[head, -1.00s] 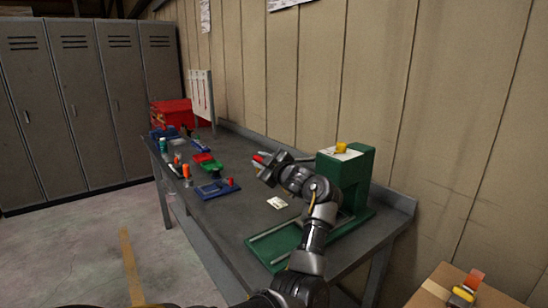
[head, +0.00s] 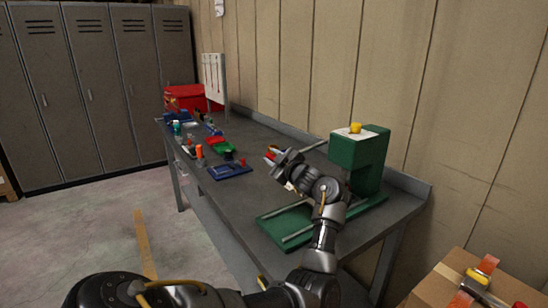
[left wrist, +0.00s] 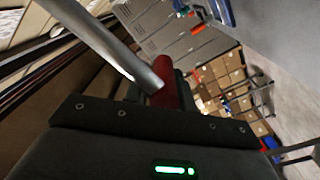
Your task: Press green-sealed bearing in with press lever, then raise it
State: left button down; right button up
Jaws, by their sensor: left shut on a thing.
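The green press (head: 362,153) stands at the right end of the grey workbench, with a yellow piece on top. Its metal lever (head: 314,146) reaches out left from the press head. My left gripper (head: 272,157) is shut at the lever's outer end, where red shows at its fingertips. In the left wrist view the lever's metal rod (left wrist: 103,43) runs into a red handle (left wrist: 167,82) held at my left gripper (left wrist: 166,98). My left arm hides part of the press's middle and base. I cannot make out the green-sealed bearing. My right gripper is out of view.
The bench (head: 262,191) also holds a blue tray (head: 229,170), a green tray (head: 227,149), small bottles and a red box (head: 186,98) at the far end. A cardboard box (head: 452,279) with tape dispensers stands at the lower right. Grey lockers (head: 95,90) line the left.

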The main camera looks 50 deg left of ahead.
pick_arm(q)
jog(key=c, duration=1.3)
grip_release()
jog(key=shift+d+f, duration=0.2)
jog(key=shift+f, duration=0.35)
jog(key=shift+o, duration=0.2)
jog(key=shift+w, duration=0.15)
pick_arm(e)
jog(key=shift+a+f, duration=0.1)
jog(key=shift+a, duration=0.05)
pick_arm(q)
jog(key=shift+d, duration=0.25)
jog(key=s+d+p, duration=0.1)
jog(key=d+p, duration=0.2)
jog(key=d, duration=0.7)
jog(key=shift+s+r, duration=0.3)
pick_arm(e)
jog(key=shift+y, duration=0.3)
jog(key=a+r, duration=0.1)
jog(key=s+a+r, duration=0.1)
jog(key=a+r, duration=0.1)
pick_arm(q)
jog(key=shift+c, duration=0.4)
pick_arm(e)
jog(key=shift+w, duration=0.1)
